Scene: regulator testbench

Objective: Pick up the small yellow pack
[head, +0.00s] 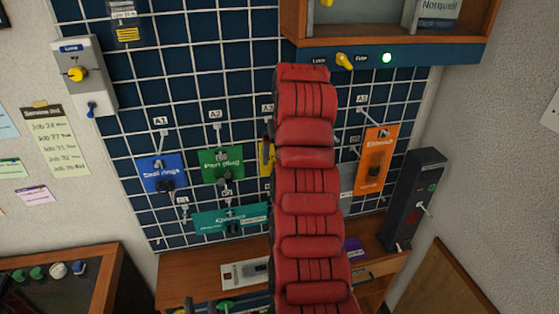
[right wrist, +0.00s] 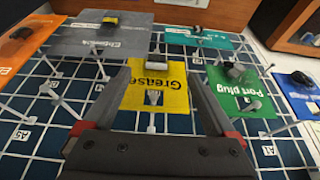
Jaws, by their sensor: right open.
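The yellow pack (right wrist: 158,97), lettered "Grease", hangs on the wire grid in the right wrist view. Only a thin yellow sliver (head: 265,163) shows in the head view, as my red arm covers the rest. My right gripper (right wrist: 167,75) is open, with one finger to each side of the yellow pack in the picture and nothing clamped. I cannot tell whether the fingertips reach the pack's depth.
Green (head: 221,166), blue (head: 161,174), teal (head: 230,218), orange (head: 374,160) and grey (right wrist: 100,42) packs hang close around it. Bare metal hooks stick out from the grid. A wooden shelf (head: 180,288) lies below, and a cabinet (head: 487,30) hangs above.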

